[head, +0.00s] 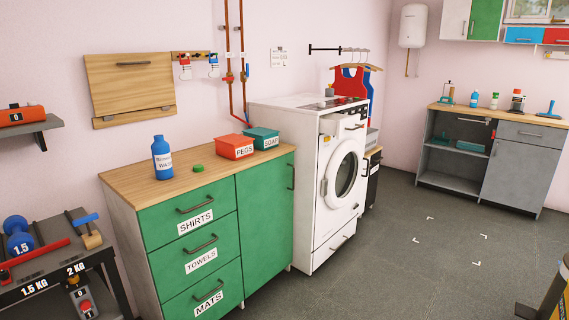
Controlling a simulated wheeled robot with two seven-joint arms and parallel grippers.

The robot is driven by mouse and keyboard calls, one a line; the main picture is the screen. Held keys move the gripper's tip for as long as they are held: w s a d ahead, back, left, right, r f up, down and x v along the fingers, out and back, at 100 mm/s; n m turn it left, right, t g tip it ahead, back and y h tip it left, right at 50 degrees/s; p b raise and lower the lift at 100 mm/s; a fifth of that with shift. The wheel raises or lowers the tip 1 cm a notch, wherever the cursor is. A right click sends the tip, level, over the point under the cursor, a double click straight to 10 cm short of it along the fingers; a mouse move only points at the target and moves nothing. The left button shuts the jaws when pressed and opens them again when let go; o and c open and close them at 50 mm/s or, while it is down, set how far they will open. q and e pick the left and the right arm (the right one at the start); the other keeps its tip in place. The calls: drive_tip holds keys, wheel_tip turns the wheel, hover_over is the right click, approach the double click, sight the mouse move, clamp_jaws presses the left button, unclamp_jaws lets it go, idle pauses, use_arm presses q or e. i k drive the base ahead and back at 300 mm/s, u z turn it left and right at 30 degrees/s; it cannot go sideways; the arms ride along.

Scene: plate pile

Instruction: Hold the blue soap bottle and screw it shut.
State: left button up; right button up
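The blue soap bottle (162,160) stands upright on the wooden top of the green drawer cabinet (125,183), towards its left part. It has a white label that reads partly as "WASH". A small round green cap (198,168) lies on the same top, to the right of the bottle and apart from it. The bottle's neck is bare of this cap. Neither of my grippers shows in the head view, and nothing is touching the bottle or the cap.
A red PEGS box (235,147) and a teal SOAP box (262,138) stand to the right on the cabinet top. A folded wooden wall board (131,88) hangs behind. A washing machine (325,180) stands at the right. The cabinet top's front is clear.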

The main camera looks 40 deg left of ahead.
sight(160, 148)
drive_tip(key=u, duration=0.4)
drive_tip(key=i, duration=1.8)
drive_tip(key=u, duration=2)
drive_tip(key=i, duration=0.9)
drive_tip(key=u, duration=0.85)
